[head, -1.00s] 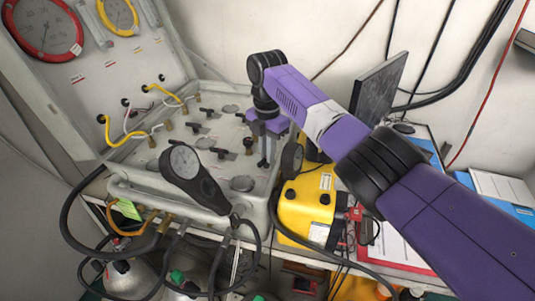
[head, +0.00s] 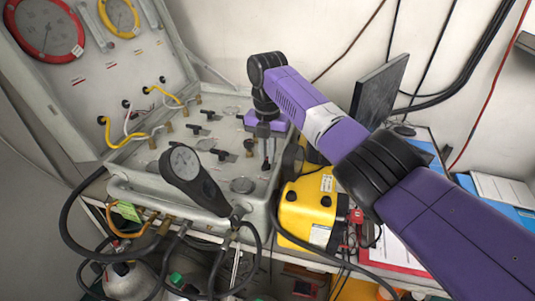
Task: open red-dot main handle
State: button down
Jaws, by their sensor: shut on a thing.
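The air panel (head: 196,178) is an open grey case with several small black handles on its flat face. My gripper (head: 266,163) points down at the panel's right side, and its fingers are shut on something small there. The thing between the fingers is mostly hidden, probably a panel handle. I cannot make out a red dot on any handle in this view. Other black handles (head: 224,154) stand in the middle of the panel, apart from my gripper.
A black gauge on a hose (head: 190,172) leans over the panel's front edge. A yellow case (head: 308,208) stands close at the right, and a dark monitor (head: 378,90) stands behind it. Yellow hoses (head: 122,140) loop at the panel's left. Cylinders (head: 128,280) stand below.

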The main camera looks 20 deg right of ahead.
aim_at(267, 159)
jog(key=shift+r, duration=0.1)
jog(key=c, duration=1.5)
grip_release()
jog(key=shift+o, duration=0.2)
jog(key=shift+r+b, duration=0.8)
jog(key=shift+r, duration=3.1)
